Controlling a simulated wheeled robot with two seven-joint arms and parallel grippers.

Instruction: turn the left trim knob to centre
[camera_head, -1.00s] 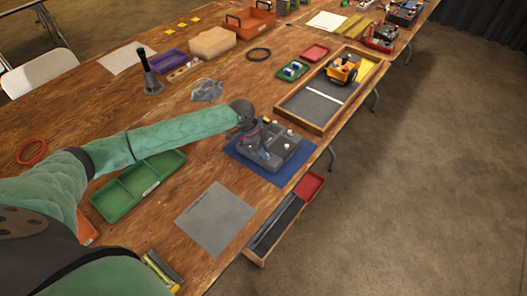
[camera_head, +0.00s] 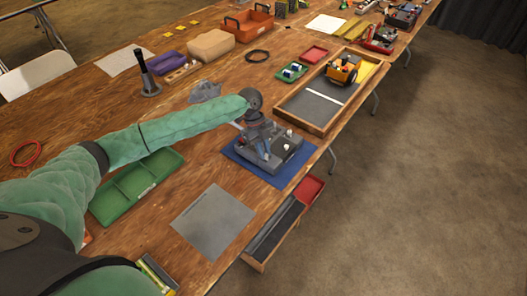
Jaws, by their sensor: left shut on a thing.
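A grey control box (camera_head: 290,155) lies on a blue mat (camera_head: 268,179) near the table's right edge. A light knob or stick cap (camera_head: 287,144) shows on its top. My left gripper (camera_head: 264,154) points down onto the left part of the box, its fingers shut on what appears to be the left trim knob. The fingers and wrist hide that knob, so its angle cannot be read. My right gripper is not in view.
A green divided tray (camera_head: 118,203) and a grey sheet (camera_head: 212,222) lie nearer me. An open drawer (camera_head: 272,238) juts from the table edge.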

